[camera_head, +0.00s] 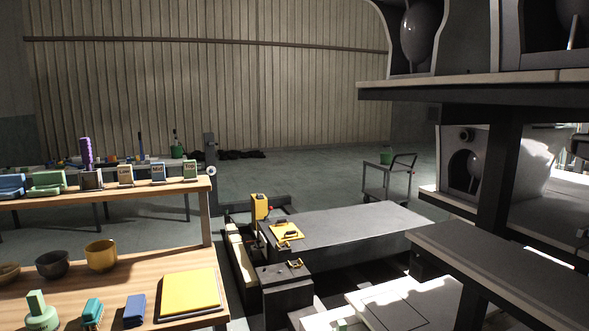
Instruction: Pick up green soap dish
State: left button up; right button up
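A light green, low dish-like object (47,183), which looks like the green soap dish, sits on the raised wooden shelf (190,186) at the left. A similar blue object (12,186) stands just left of it. A small dark block with a purple piece is to its right. Neither of my grippers shows in the head view.
The lower wooden bench (130,290) holds a yellow bowl (101,256), a dark bowl (53,264), a yellow pad (189,292), a blue block (134,310) and a light green handled tool (41,311). Kiln car decks stand at right. Open floor lies behind.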

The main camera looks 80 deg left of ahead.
aim_at(50, 183)
jog(key=u, duration=3.95)
jog(key=i+j+z, duration=0.1)
jog(key=j, duration=0.15)
